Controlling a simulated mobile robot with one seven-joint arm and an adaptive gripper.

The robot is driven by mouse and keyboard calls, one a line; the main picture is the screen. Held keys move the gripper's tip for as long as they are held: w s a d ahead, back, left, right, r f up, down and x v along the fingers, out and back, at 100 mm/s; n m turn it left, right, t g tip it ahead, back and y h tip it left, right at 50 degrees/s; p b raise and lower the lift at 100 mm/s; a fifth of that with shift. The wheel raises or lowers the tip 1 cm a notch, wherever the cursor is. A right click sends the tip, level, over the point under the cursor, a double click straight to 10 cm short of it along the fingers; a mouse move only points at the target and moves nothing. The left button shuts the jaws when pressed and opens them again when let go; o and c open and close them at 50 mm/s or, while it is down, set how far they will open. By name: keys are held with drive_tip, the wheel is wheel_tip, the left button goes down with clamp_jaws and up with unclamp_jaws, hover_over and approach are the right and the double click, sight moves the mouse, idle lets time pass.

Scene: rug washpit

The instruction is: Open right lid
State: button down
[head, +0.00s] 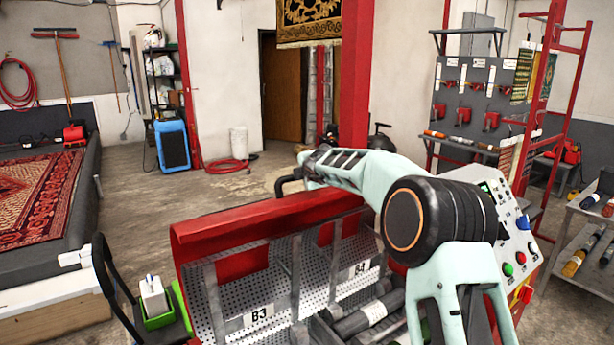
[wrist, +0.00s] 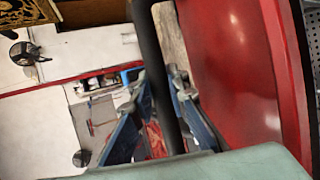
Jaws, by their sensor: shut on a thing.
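The red machine's lid (head: 270,222) forms a long red panel along the back of the bin, above perforated grey panels with labels B3 (head: 259,317) and B4 (head: 361,268). It looks raised, but I cannot tell where the right lid's edges are. In the wrist view, a red curved panel (wrist: 225,75) fills the right side, and a black bar handle (wrist: 155,50) runs beside it. My gripper (wrist: 160,92) is shut on this bar, a finger on each side. In the head view, my arm hides the gripper; a bit of black bar shows at its end.
Dark rolls with pale bands (head: 365,318) lie in the bin. A control panel (head: 510,225) with buttons stands right of it. A red post (head: 355,90) rises behind. A rug platform (head: 45,200) is at left. Concrete floor (head: 140,210) is clear behind the machine.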

drive_tip(key=c, duration=1.8)
unclamp_jaws()
drive_tip(key=shift+d, duration=0.1)
drive_tip(key=shift+c, duration=0.2)
drive_tip(key=v, duration=1.2)
drive_tip(key=shift+r, duration=0.1)
